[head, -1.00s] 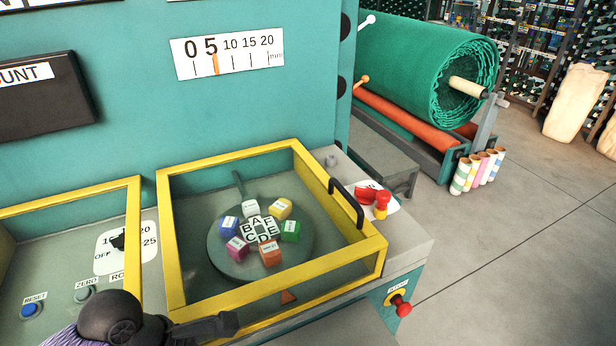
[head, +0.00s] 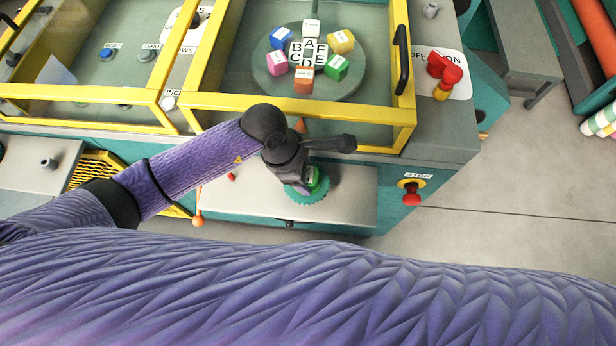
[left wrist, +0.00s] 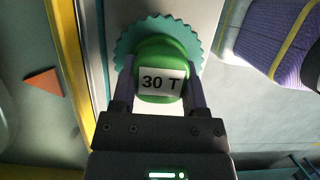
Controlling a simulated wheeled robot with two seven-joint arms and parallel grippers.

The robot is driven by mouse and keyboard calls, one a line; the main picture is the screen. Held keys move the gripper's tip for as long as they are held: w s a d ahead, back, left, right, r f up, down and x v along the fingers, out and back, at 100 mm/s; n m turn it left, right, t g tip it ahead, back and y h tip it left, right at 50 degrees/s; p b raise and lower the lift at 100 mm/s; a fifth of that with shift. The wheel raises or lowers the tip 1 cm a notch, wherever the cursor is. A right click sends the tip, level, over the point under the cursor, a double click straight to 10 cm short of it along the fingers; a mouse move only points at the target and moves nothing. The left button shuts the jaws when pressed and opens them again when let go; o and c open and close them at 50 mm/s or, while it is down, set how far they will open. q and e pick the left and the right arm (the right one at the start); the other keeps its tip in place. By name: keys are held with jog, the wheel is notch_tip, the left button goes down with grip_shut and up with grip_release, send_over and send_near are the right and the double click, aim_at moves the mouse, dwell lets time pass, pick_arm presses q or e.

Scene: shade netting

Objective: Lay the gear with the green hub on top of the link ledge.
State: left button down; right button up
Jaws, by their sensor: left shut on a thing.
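The gear with the green hub (head: 305,194) is teal and toothed, and shows below my left gripper (head: 313,182) in the head view. In the left wrist view, the gear's green hub (left wrist: 160,60) carries a "30 T" label and sits between the two fingers of the left gripper (left wrist: 160,88), which is shut on it. The gear is over a pale grey ledge (head: 345,200) on the front of the machine; whether it touches the ledge I cannot tell. I cannot tell whether this is the link ledge. My right gripper is not in view.
A yellow-framed guard (head: 300,115) covers a round plate (head: 350,85) with coloured cubes behind the ledge. A red STOP button (head: 411,196) sticks out to the right. A lever with an orange knob (head: 198,220) and a small red piece (head: 231,177) are left of the gear.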

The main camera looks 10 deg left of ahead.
pick_arm(q)
notch_tip(320, 180, down, 2)
jog(key=shift+f, duration=0.25)
jog(key=c, duration=0.6)
grip_release()
jog(key=shift+f+b, duration=0.15)
jog(key=shift+b, duration=0.15)
jog(key=o, duration=0.5)
jog(key=shift+r, duration=0.35)
jog(key=p+v, duration=0.3)
jog(key=v, duration=0.8)
jog(key=shift+a+r, duration=0.15)
jog(key=shift+r, duration=0.2)
